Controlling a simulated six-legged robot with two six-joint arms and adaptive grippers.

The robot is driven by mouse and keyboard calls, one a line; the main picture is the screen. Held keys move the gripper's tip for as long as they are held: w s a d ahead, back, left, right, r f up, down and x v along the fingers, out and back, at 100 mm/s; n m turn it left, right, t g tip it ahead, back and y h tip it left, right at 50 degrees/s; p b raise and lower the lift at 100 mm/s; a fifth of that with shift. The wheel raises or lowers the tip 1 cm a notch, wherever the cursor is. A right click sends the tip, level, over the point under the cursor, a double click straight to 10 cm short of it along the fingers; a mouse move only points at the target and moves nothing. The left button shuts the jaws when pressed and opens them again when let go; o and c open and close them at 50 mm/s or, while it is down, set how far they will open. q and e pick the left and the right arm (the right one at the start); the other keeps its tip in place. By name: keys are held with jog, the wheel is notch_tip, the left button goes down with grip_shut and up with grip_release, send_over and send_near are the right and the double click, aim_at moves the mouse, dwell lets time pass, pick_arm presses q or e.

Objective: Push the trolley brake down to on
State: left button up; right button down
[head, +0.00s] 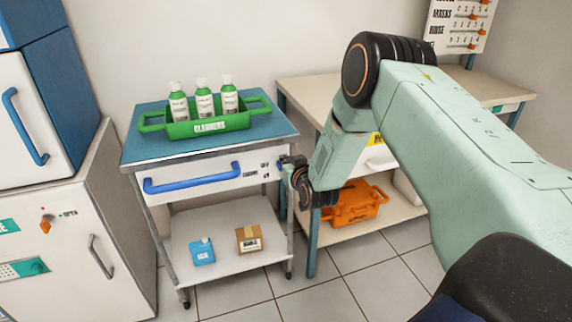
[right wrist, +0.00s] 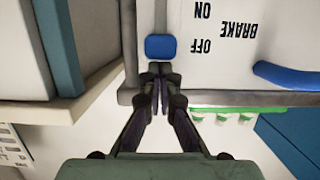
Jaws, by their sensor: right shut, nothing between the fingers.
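The trolley (head: 128,152) has a blue top, a white front and a blue drawer handle (head: 192,183). BRAKE, OFF and ON are printed at the front's right end. In the right wrist view, which is upside down, the blue brake pad (right wrist: 160,46) is level with OFF; ON is farther up that picture. My right gripper (right wrist: 160,70) is shut and empty, its fingertips just on the trolley-top side of the pad. I cannot tell whether they touch it.
A green carrier (head: 205,127) with bottles stands on the trolley; a blue box (head: 202,252) and a brown box (head: 249,240) are on its lower shelf. A bench (head: 310,90) with an orange case (head: 355,205) stands right. Cabinets (head: 60,240) stand left.

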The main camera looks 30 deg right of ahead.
jog(key=shift+r, duration=0.1)
pick_arm(q)
notch_tip(320, 180, down, 3)
jog(key=b, duration=0.2)
jog(key=shift+r+b, duration=0.1)
jog(key=shift+b, duration=0.25)
pick_arm(e)
notch_tip(320, 180, down, 5)
jog(key=shift+s+r, duration=0.1)
notch_tip(320, 180, up, 5)
jog(key=p, duration=0.3)
pick_arm(q)
notch_tip(320, 180, up, 6)
jog(key=s+p, duration=0.1)
jog(key=p, duration=0.2)
jog(key=shift+r, duration=0.25)
pick_arm(e)
jog(key=v, duration=0.9)
jog(key=shift+s+f, duration=0.25)
jog(key=shift+s, duration=0.1)
